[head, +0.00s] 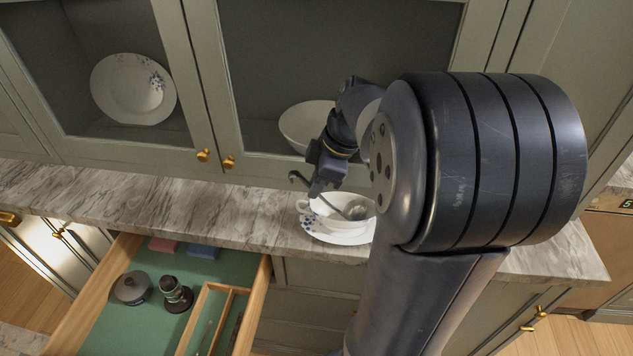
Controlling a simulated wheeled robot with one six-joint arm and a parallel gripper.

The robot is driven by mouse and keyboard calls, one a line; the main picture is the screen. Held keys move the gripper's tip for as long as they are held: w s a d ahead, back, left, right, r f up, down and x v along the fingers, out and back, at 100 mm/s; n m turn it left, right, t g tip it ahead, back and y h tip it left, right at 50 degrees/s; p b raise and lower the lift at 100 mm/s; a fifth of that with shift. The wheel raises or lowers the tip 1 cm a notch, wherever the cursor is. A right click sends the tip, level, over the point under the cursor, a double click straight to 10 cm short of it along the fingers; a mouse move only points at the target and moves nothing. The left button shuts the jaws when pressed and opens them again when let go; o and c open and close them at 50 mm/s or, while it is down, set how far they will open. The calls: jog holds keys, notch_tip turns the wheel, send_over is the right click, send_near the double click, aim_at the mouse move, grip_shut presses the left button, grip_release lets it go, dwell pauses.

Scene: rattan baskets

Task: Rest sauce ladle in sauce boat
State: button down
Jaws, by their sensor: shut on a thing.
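The white sauce boat (313,217) with blue flowers stands on its saucer (338,238) on the marble counter, partly hidden by my arm. My gripper (317,190) is above the left side of the sauce boat, pointing down, and is shut on the sauce ladle. The ladle's dark hooked handle end (297,178) sticks out to the left of the fingers. A grey metal part of it shows lower right at the sauce boat's opening. I cannot tell whether the ladle touches the boat.
An open drawer (258,300) with green lining holds a lidded pot (132,287), a dark grinder-like item (175,295) and a wooden divider. Glass cabinet doors behind hold a plate (133,88) and a white bowl (300,122). The counter (150,200) left of the saucer is clear.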

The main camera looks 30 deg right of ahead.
jog(key=shift+f, duration=0.1)
jog(key=c, duration=1.3)
grip_release()
jog(key=v, duration=1)
jog(key=shift+s+d+r, duration=0.1)
jog(key=shift+s+r, duration=0.05)
jog(key=shift+r, duration=0.25)
jog(key=x, duration=1.1)
jog(key=shift+r, duration=0.15)
